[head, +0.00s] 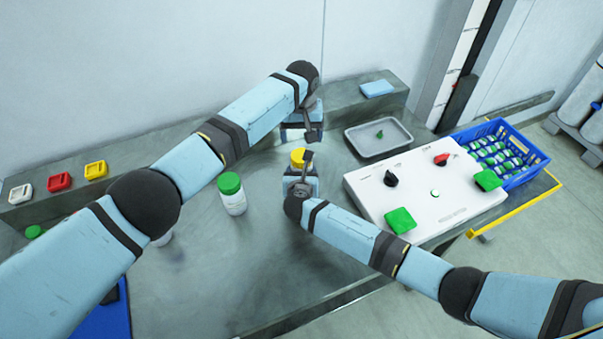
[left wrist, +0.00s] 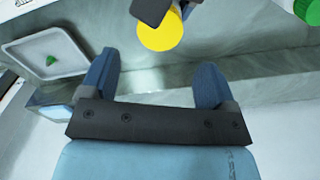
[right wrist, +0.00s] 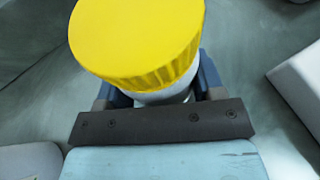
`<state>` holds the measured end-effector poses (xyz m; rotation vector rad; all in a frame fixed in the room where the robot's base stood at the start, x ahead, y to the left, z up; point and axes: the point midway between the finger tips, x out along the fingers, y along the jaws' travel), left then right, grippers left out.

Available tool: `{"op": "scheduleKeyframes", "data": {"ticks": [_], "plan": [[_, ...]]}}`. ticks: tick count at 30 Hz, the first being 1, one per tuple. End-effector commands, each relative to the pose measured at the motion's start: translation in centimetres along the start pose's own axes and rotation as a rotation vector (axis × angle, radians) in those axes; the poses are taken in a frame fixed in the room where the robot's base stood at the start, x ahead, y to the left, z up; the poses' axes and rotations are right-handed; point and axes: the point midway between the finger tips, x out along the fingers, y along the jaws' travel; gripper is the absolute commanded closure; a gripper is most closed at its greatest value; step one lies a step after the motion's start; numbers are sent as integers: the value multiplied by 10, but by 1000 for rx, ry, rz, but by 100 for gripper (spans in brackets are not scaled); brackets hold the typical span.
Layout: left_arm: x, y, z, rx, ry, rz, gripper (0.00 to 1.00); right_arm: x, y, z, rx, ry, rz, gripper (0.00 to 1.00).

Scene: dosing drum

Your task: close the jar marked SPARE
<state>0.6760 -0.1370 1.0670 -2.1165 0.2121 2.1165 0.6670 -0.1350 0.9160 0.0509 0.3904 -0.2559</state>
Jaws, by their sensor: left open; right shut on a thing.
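A jar with a yellow lid (head: 298,156) stands between the fingers of my right gripper (head: 300,178), which is shut on it. In the right wrist view the yellow lid (right wrist: 137,38) sits on top of the pale jar body (right wrist: 165,95). I cannot tell how tightly it sits. My left gripper (head: 302,132) is open and empty, behind the yellow lid in the head view. In the left wrist view the yellow lid (left wrist: 162,32) shows beyond the open fingers (left wrist: 155,78). A white jar with a green lid (head: 231,192) stands to the left. No SPARE marking is readable.
A white panel (head: 420,205) with knobs and green pads lies right of my right gripper. A grey tray (head: 353,136) holds a small green thing. A blue crate (head: 531,176) of green-lidded jars is farther right. Red, yellow and white blocks (head: 60,182) sit on the left ledge.

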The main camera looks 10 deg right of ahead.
Motion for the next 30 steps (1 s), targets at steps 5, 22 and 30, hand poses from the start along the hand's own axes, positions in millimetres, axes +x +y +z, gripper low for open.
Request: {"op": "scheduleKeyframes", "data": {"ticks": [5, 22, 30], "plan": [[22, 0, 1, 0, -3, -2, 18, 0, 0, 0, 0, 0, 0, 100], [78, 0, 0, 1, -1, 0, 18, 0, 0, 0, 0, 0, 0, 100], [78, 0, 0, 0, 0, 0, 34, 0, 0, 0, 0, 0, 0, 100]]}}
